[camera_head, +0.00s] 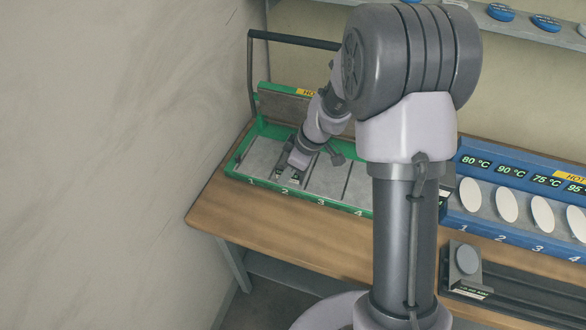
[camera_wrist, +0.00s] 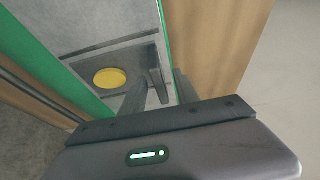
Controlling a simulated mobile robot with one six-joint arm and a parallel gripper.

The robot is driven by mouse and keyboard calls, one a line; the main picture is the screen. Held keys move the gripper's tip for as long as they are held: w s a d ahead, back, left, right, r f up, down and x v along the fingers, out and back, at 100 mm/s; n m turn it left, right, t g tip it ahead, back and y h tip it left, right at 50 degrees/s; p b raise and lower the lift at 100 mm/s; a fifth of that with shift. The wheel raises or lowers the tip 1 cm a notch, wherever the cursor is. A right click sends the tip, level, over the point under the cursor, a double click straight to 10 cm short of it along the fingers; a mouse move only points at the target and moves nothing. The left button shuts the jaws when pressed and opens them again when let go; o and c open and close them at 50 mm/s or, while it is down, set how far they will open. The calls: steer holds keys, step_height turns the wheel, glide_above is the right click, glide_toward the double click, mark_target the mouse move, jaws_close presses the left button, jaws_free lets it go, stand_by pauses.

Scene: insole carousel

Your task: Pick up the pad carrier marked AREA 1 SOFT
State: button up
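My gripper (camera_wrist: 163,86) points down into the green tray (camera_head: 343,206), at the compartment numbered 2 in the head view. In the wrist view its two fingers are apart, on either side of an upright grey fin. The fin belongs to a pad carrier (camera_wrist: 88,65), a grey plate with a round yellow pad (camera_wrist: 110,78). I cannot see finger contact with the fin. A small dark piece with a light label shows under my gripper in the head view. No text reading AREA 1 SOFT is legible.
Right of my arm stands a blue heated unit (camera_head: 520,243) with white oval pads and temperature displays. In front of it a dark rail (camera_head: 525,300) holds a plate with a grey disc (camera_head: 467,260). The wooden bench (camera_head: 215,213) is clear at its left front. A wall rises at left.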

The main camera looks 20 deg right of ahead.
jaws_close()
steer(key=shift+r, duration=0.1)
